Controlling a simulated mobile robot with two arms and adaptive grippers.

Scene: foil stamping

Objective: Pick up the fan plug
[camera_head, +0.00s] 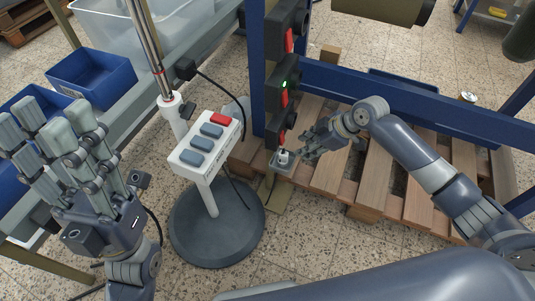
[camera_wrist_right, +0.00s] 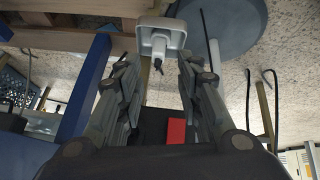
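A small light plug (camera_head: 283,156) with a dark tip stands on a grey socket box (camera_head: 284,168) by the pallet's left edge, below the blue post; I take it for the fan plug. In the right wrist view the box (camera_wrist_right: 161,34) lies just beyond my fingertips, with a small dark piece (camera_wrist_right: 158,63) sticking out of it between the fingers. My right gripper (camera_head: 308,146) is open and empty, close to the right of the plug; it also shows in the wrist view (camera_wrist_right: 158,75). My left gripper (camera_head: 55,128) is open and empty at the left, far from the plug.
The fan's button panel (camera_head: 206,145) and round base (camera_head: 216,222) stand left of the plug. A blue post (camera_head: 256,75) with dark switch boxes rises behind it. A wooden pallet (camera_head: 385,185) lies to the right. Blue bins (camera_head: 92,78) sit at the upper left.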

